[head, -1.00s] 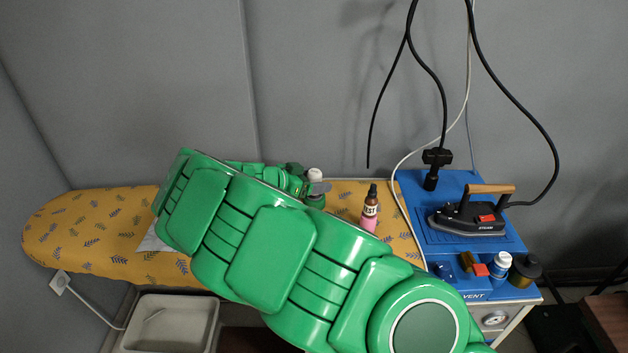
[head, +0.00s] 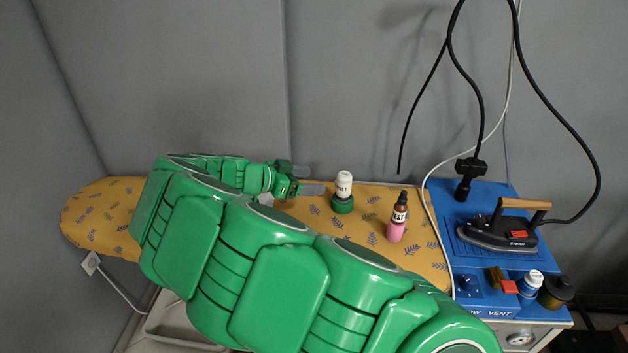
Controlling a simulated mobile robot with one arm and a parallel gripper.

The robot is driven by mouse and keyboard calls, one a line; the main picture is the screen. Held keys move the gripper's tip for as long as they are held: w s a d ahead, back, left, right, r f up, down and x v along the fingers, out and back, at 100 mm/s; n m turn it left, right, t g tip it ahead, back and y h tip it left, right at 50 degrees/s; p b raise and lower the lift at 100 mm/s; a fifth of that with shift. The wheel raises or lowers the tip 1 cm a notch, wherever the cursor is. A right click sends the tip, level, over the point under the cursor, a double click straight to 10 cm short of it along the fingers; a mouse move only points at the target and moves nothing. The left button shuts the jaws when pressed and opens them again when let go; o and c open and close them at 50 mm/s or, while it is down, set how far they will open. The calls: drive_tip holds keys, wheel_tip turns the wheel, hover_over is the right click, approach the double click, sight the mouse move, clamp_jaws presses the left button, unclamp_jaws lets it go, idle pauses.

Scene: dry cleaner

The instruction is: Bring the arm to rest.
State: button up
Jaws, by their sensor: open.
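My green arm reaches across the ironing board from the lower right to the left, then bends back so that my gripper (head: 308,180) points right above the board. Its two grey fingers are apart with nothing seen between them. A white bottle with a green base (head: 343,188) stands upright just right of the fingertips, with a small gap in the picture. A brown and pink bottle (head: 397,218) with a black cap stands farther right. My arm hides much of the board's middle and front.
The yellow patterned ironing board (head: 92,215) runs along a grey wall. At its right is a blue steam station (head: 458,205) with an iron (head: 498,232), a white bottle (head: 530,284) and a dark jar (head: 556,291). Black hoses hang above. A pale basin (head: 170,330) is below the board.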

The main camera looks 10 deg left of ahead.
idle(0.4)
drive_tip(key=s+d+r+n+g+y, duration=0.2)
drive_tip(key=s+d+r+n+y, duration=0.25)
drive_tip(key=d+r, duration=0.35)
drive_tip(key=s+d+r+n+g+y, duration=0.2)
drive_tip(key=s+d+r+n+y, duration=0.25)
drive_tip(key=d, duration=0.55)
drive_tip(key=s+a+r+n+y, duration=0.1)
drive_tip(key=s+r+n+y, duration=0.15)
drive_tip(key=s, duration=0.35)
drive_tip(key=s+a+r+n+y, duration=0.1)
drive_tip(key=s+n, duration=0.2)
drive_tip(key=s, duration=0.3)
drive_tip(key=s+d+f+m+g, duration=0.1)
drive_tip(key=s+d+f, duration=0.1)
drive_tip(key=s, duration=0.4)
drive_tip(key=s+d+f+m+g+h, duration=0.1)
drive_tip(key=s+d+f+g, duration=0.1)
drive_tip(key=s, duration=0.5)
drive_tip(key=s+d+f+m+g, duration=0.1)
drive_tip(key=s+d+f+g, duration=0.1)
drive_tip(key=s+d+f, duration=0.2)
wheel_tip(320, 180, down, 2)
drive_tip(key=shift+s+f, duration=0.1)
drive_tip(key=shift+s, duration=1.05)
